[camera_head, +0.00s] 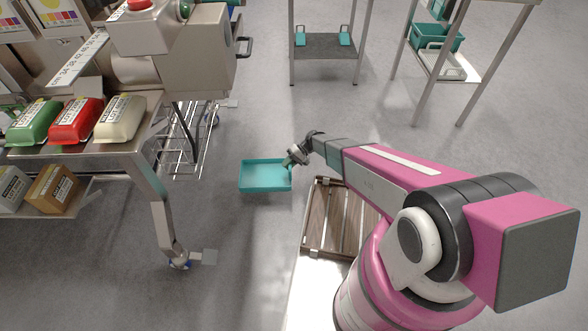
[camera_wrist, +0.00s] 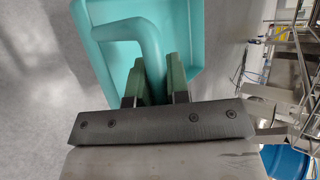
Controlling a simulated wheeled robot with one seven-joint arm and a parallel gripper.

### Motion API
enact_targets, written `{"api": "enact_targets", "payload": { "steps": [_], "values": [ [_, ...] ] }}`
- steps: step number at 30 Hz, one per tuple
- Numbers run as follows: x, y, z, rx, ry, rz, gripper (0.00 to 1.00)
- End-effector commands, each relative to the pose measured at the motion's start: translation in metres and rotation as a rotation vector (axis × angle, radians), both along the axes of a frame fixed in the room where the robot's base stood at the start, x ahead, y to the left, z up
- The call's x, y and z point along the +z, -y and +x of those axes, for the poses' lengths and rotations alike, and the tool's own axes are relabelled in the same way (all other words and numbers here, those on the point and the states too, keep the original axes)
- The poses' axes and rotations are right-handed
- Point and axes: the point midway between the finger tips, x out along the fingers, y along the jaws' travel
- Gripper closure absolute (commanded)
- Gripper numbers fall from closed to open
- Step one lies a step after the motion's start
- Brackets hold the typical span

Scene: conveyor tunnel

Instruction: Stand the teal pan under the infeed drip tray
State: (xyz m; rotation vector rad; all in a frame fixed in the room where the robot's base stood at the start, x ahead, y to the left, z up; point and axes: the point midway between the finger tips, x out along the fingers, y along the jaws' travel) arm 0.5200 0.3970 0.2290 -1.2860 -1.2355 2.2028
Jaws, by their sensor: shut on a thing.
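The teal pan (camera_head: 265,176) is a shallow rectangular tray at the middle of the head view, over the grey floor. My gripper (camera_head: 289,161) is at its right edge. In the wrist view the pan (camera_wrist: 190,70) fills the upper middle, and my gripper (camera_wrist: 156,85) is shut on its bent teal handle. I cannot tell whether the pan touches the floor or hangs just above it. I cannot make out which part is the infeed drip tray.
A steel conveyor table (camera_head: 100,152) with green, red and cream packs stands at the left, its leg (camera_head: 162,215) reaching the floor. A wire rack (camera_head: 190,145) is under the machine. A slatted wooden crate (camera_head: 338,222) is right of the pan. Wheeled stands (camera_head: 328,45) are at the back.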

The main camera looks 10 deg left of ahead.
Motion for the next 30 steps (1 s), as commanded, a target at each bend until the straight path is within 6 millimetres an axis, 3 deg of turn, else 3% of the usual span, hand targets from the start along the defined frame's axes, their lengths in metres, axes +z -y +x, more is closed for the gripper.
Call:
{"api": "enact_targets", "payload": {
  "steps": [6, 12, 19, 26, 30],
  "values": [
    [-0.028, 0.019, 0.042, -0.002, -0.001, 0.000, 1.00],
    [-0.044, 0.033, 0.065, 0.000, 0.000, 0.000, 1.00],
    [-0.052, 0.036, 0.070, 0.001, -0.001, 0.000, 1.00],
    [-0.082, 0.036, 0.070, 0.001, -0.002, 0.001, 1.00],
    [-0.087, 0.036, 0.069, 0.001, -0.001, 0.000, 1.00]
  ]
}}
